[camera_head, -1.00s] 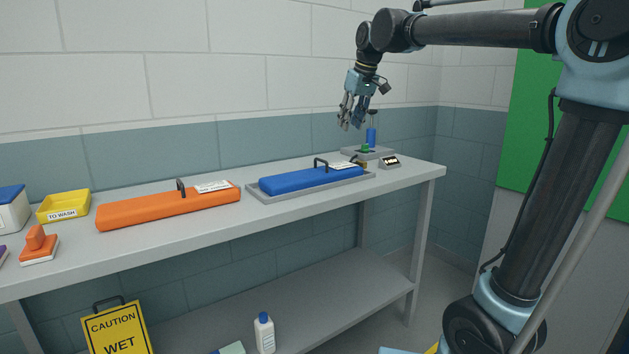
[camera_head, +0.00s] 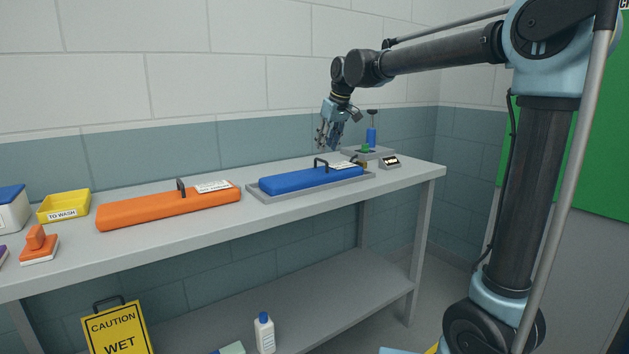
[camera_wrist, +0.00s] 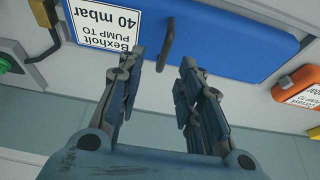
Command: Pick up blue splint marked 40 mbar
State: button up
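The blue splint (camera_head: 300,181) lies in a shallow grey tray (camera_head: 258,196) on the bench, with a dark handle on top and a white label at its right end. In the wrist view the blue splint (camera_wrist: 215,32) shows its label (camera_wrist: 106,22), reading "Bexholt PUMP TO 40 mbar", upside down, and its dark handle (camera_wrist: 167,40). My gripper (camera_head: 328,143) is above the splint and behind its handle in the head view. In the wrist view my gripper (camera_wrist: 160,75) has its fingers apart with nothing between them; the handle appears just beyond the fingertips.
An orange splint (camera_head: 160,207) lies to the left on the bench (camera_head: 240,222). A blue pump (camera_head: 371,137) and a small gauge display (camera_head: 390,162) stand right of the splint. A yellow tray (camera_head: 64,205) and an orange-handled block (camera_head: 38,245) sit far left.

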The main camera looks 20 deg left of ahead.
send_over(316, 171)
jog(key=w+d, duration=0.1)
jog(key=d, duration=0.1)
jog(key=shift+w+f, duration=0.15)
jog(key=shift+f, duration=2.7)
jog(key=shift+c, duration=0.3)
grip_shut()
